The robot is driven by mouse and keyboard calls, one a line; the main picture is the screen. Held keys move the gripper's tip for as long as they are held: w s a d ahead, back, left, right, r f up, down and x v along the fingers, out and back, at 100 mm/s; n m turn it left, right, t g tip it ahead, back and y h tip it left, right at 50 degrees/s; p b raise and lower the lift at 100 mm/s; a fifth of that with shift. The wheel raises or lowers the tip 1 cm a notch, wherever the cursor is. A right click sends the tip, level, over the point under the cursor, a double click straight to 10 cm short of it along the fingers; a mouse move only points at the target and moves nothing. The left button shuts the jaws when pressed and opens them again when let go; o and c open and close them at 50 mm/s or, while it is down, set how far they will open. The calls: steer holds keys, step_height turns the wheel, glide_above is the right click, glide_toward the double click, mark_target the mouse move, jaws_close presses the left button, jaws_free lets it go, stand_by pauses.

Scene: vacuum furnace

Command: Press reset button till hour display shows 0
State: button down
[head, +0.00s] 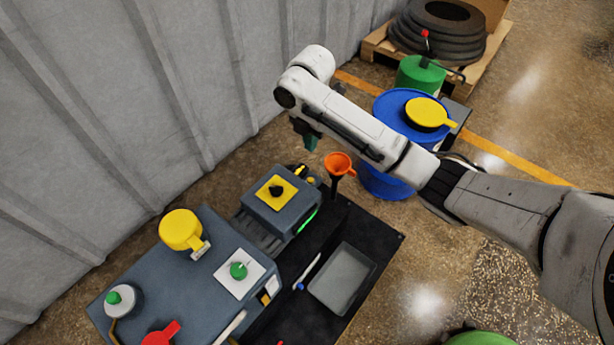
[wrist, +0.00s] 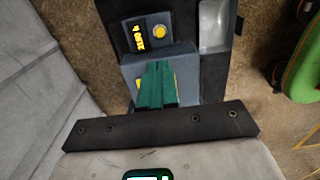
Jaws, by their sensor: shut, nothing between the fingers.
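The hour display (wrist: 138,36), with yellow characters on a dark face, shows near the top of the wrist view. I cannot read its value surely. The round yellow reset button (wrist: 159,31) sits to its right on the same small grey panel. In the head view the button (head: 311,181) is tiny, at the far end of the grey machine. My gripper (wrist: 157,70) has green fingers, shut and empty. In the wrist view its tips are below the button and display, apart from them. In the head view my gripper (head: 310,143) hangs above and beyond that panel.
A grey box with a yellow plate and black knob (head: 276,190) stands beside the panel. An orange funnel (head: 339,163) rises close to the right of my gripper, before a blue drum (head: 380,183). A grey tray (head: 343,279) lies on the black base. The ribbed wall (head: 150,90) is at left.

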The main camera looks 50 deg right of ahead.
mark_target(310, 180)
step_height(310, 180, down, 14)
steer(key=b, duration=0.6)
stand_by(0.4)
